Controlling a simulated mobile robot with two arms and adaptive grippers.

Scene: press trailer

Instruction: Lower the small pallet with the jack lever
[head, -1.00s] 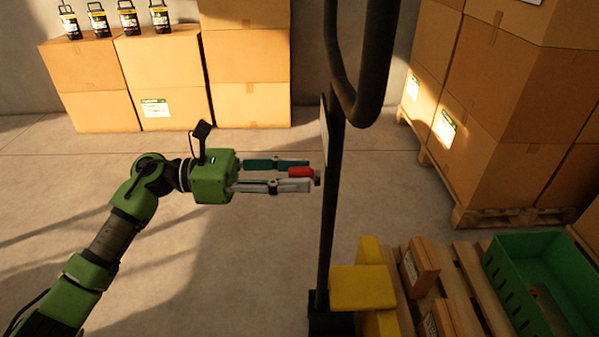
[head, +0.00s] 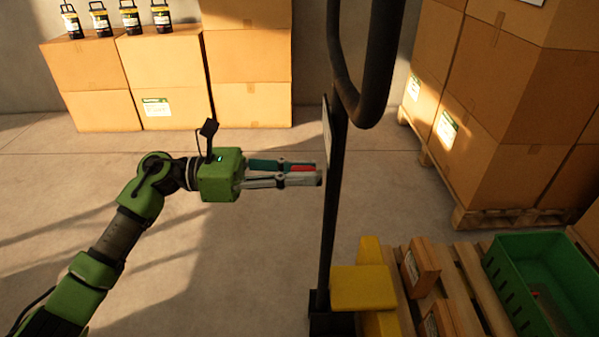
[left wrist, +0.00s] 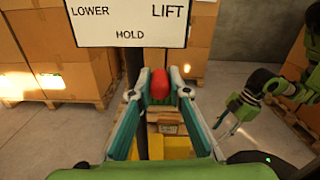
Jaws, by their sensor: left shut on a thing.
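My left gripper (head: 318,172) is shut on the red knob (left wrist: 159,84) of the jack lever; both wrist-view fingers press its sides. The lever's arm is mostly hidden. The white plate (left wrist: 130,22) reading LOWER, HOLD and LIFT stands just beyond; I cannot tell which word the lever is at. The black jack mast (head: 327,220) with its looped handle (head: 368,105) rises right of the gripper. The yellow jack part (head: 362,287) is at its foot. The small pallet (head: 470,268) lies right of it. My right gripper (left wrist: 228,122) shows small in the wrist view, its opening unclear.
The small pallet bears small wooden boxes (head: 420,274) and a green crate (head: 510,292). A tall stack of cartons (head: 510,85) stands on another pallet at the right. More cartons (head: 165,75) with black canisters (head: 130,18) line the back wall. The floor at the left is clear.

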